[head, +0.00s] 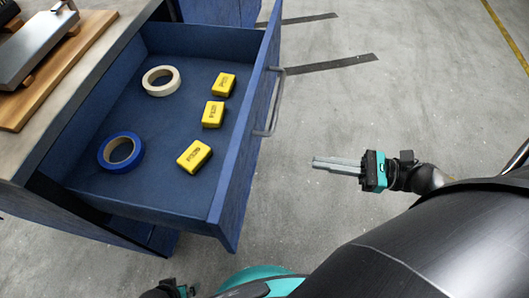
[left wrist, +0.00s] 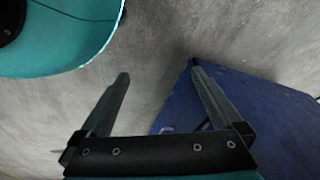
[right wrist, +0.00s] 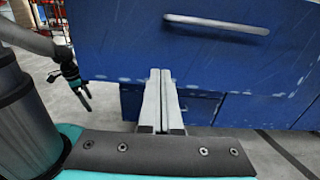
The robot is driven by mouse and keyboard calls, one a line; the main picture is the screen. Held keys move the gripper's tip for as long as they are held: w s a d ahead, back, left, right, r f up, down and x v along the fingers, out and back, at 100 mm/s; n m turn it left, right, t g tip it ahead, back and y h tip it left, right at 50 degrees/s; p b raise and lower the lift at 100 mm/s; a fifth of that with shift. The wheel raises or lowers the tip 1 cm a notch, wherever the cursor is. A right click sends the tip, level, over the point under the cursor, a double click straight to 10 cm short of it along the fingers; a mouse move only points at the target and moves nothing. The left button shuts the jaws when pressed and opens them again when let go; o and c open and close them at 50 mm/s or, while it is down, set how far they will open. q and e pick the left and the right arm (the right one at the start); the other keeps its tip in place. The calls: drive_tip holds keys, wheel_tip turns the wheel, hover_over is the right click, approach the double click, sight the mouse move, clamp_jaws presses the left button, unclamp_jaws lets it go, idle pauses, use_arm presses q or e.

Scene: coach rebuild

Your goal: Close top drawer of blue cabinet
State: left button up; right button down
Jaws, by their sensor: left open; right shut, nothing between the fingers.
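The top drawer (head: 120,190) of the blue cabinet (head: 60,215) is pulled far out in the head view, its inside in plain sight. Its front carries a grey bar handle (head: 275,103). My right gripper (head: 315,163) is shut and empty, to the right of the drawer front and apart from it. In the right wrist view, its fingers (right wrist: 160,75) point at the blue drawer front (right wrist: 190,50), below the handle (right wrist: 217,24). My left gripper's fingers (left wrist: 158,72) are spread with nothing between them, and a blue panel (left wrist: 245,125) shows beyond.
The drawer holds a cream tape roll (head: 161,81), a blue tape roll (head: 121,152) and 3 yellow boxes (head: 213,114). A wooden board (head: 45,85) with a metal device lies on the cabinet top. The floor (head: 330,110) right of the drawer is clear.

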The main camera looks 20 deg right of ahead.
sight(253, 152)
drive_tip(key=b+x, duration=0.1)
drive_tip(key=x, duration=1)
drive_tip(key=shift+w, duration=0.15)
use_arm(q)
drive_tip(key=shift+w+d+r, duration=0.2)
drive_tip(key=shift+r, duration=0.3)
drive_tip(key=shift+w+d+r, duration=0.2)
drive_tip(key=shift+d+r, duration=0.05)
drive_tip(key=shift+r, duration=0.2)
drive_tip(key=shift+w+d+r, duration=0.2)
drive_tip(key=shift+r, duration=0.3)
use_arm(e)
drive_tip(key=shift+w+a, duration=0.35)
drive_tip(key=shift+a, duration=0.2)
